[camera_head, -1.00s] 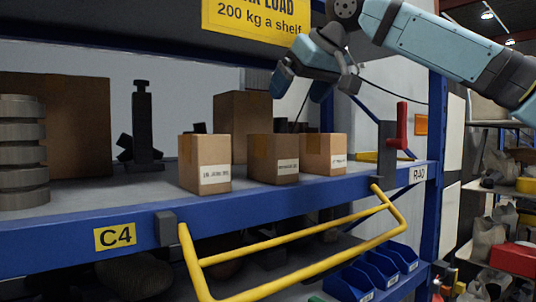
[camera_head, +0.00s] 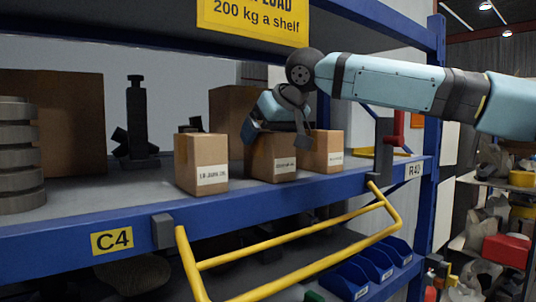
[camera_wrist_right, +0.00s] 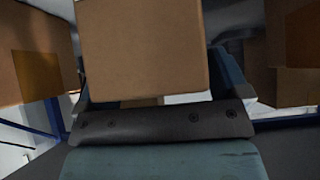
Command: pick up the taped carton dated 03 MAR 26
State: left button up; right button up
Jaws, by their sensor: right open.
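Three small brown cartons stand in a row on the shelf: a left carton (camera_head: 201,150), a middle carton (camera_head: 273,165) and a right carton (camera_head: 328,148). Each has a white label on its front. The left label seems to begin with 18 JAN; the middle and right dates are too small to read surely. My right gripper (camera_head: 276,134) is open at the top of the middle carton, a finger to either side of it. In the right wrist view the middle carton (camera_wrist_right: 143,50) stands between the open fingers; contact cannot be told. My left gripper is not in view.
The blue-edged shelf (camera_head: 110,205) has a yellow rail (camera_head: 290,238) in front. Larger cartons (camera_head: 228,112) stand behind. A dark post (camera_head: 137,118) and stacked grey discs (camera_head: 15,150) are at left. A red-handled bracket (camera_head: 384,148) is close at right.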

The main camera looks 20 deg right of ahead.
jog(key=shift+s+r, duration=0.1)
jog(key=shift+s, duration=0.05)
jog(key=shift+c, duration=1.3)
jog(key=c, duration=0.9)
jog(key=shift+o, duration=0.2)
